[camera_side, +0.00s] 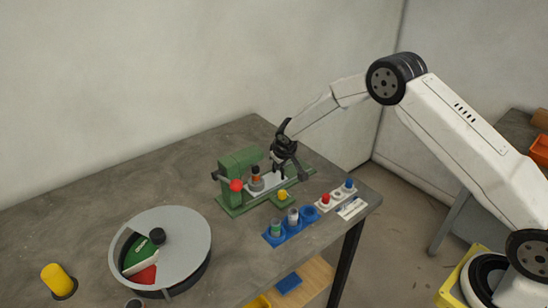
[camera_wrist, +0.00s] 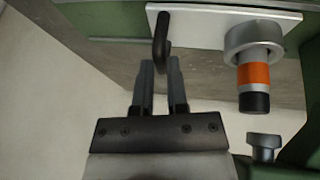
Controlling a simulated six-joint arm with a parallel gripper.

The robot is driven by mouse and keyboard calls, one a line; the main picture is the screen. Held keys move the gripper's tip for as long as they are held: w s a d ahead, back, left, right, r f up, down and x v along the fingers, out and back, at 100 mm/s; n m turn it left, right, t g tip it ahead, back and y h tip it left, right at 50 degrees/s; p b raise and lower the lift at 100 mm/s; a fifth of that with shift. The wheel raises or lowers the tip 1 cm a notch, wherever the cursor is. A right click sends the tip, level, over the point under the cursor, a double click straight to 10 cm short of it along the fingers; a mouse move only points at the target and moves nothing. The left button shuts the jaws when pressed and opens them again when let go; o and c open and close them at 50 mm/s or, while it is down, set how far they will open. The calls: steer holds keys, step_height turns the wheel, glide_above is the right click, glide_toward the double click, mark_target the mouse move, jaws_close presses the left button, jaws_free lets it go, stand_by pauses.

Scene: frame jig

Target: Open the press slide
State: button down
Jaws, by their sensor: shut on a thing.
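The green press (camera_side: 236,165) stands near the back edge of the table. Its silver slide plate (camera_side: 268,182) shows also in the wrist view (camera_wrist: 205,28), sticking out of the green body. A dark hooked handle (camera_wrist: 161,40) rises from the plate. My gripper (camera_wrist: 160,70) has its two fingers close together at the handle, shut on it; in the side view my gripper (camera_side: 280,170) is at the plate's right end. A grey ring (camera_wrist: 252,38) on the plate holds a cylinder with an orange band (camera_wrist: 253,74) and dark end, left of my gripper in the side view.
A red ball (camera_side: 236,185) on a lever and a yellow knob (camera_side: 282,195) are on the press. In front are a blue holder (camera_side: 275,240) with cylinders and a white strip (camera_side: 325,206) with coloured knobs. A round grey turntable (camera_side: 185,230) stands left, beside a yellow cylinder (camera_side: 58,279).

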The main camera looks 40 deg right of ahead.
steer(key=d, duration=1)
steer(key=c, duration=0.6)
jaws_free()
steer(key=shift+c, duration=0.2)
steer(key=shift+a, duration=0.1)
steer(key=v, duration=0.7)
steer(key=shift+r, duration=0.35)
steer(key=shift+s, duration=0.15)
steer(key=shift+a, duration=0.1)
